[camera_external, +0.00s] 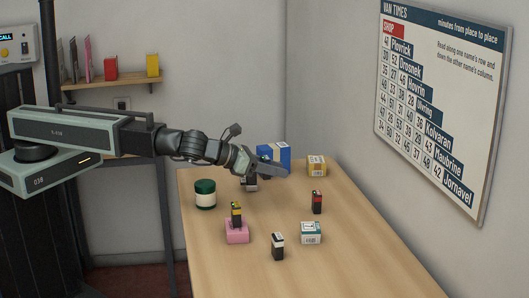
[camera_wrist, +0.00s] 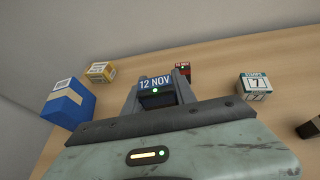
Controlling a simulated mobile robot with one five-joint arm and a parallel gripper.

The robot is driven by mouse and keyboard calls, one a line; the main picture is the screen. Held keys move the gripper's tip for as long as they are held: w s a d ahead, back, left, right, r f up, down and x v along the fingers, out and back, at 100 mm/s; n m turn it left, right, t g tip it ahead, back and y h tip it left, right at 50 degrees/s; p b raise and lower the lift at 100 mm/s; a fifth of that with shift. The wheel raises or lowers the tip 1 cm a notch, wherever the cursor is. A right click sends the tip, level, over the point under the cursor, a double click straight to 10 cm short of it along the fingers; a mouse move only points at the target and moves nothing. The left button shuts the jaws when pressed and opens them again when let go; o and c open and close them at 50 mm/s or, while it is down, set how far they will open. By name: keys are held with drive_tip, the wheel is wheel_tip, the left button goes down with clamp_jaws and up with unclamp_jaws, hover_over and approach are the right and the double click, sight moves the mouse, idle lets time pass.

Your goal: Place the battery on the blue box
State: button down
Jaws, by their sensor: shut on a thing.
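My gripper (camera_wrist: 157,82) is shut on a dark block (camera_wrist: 155,92), which looks like the battery. Its face reads 12 NOV and has a small green light. In the external view, my gripper (camera_external: 258,172) partly covers the block (camera_external: 251,185), whose lower part shows under the jaws. The blue box (camera_external: 280,153) with a white label stands at the back of the counter, just behind my gripper and partly hidden by it. In the wrist view, the blue box (camera_wrist: 68,105) lies left of the held block, apart from it. No thing is seen on its top.
A yellow box (camera_external: 316,166) stands right of the blue box. A red-and-black block (camera_external: 317,202), a white-and-teal box (camera_external: 311,233) and a black block with a white top (camera_external: 278,246) stand nearer.

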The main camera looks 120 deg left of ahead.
drive_tip(key=s+a+r+n+g+y+p, duration=0.1)
drive_tip(key=s+a+r+p, duration=0.1)
drive_tip(key=a, duration=0.4)
drive_tip(key=s+a+r+n+g+p, duration=0.1)
drive_tip(key=s+a+r+p, duration=0.1)
drive_tip(key=a, duration=0.3)
wheel_tip(320, 180, up, 4)
drive_tip(key=n+g+y+p, duration=0.1)
drive_tip(key=n+g+p, duration=0.1)
drive_tip(key=p, duration=0.2)
hover_over(281, 144)
wheel_tip(281, 144, down, 9)
drive_tip(key=b, duration=0.9)
drive_tip(key=shift+d+r, duration=0.1)
drive_tip(key=shift+r, duration=0.2)
drive_tip(key=shift+f, duration=0.15)
drive_tip(key=c, duration=1)
unclamp_jaws()
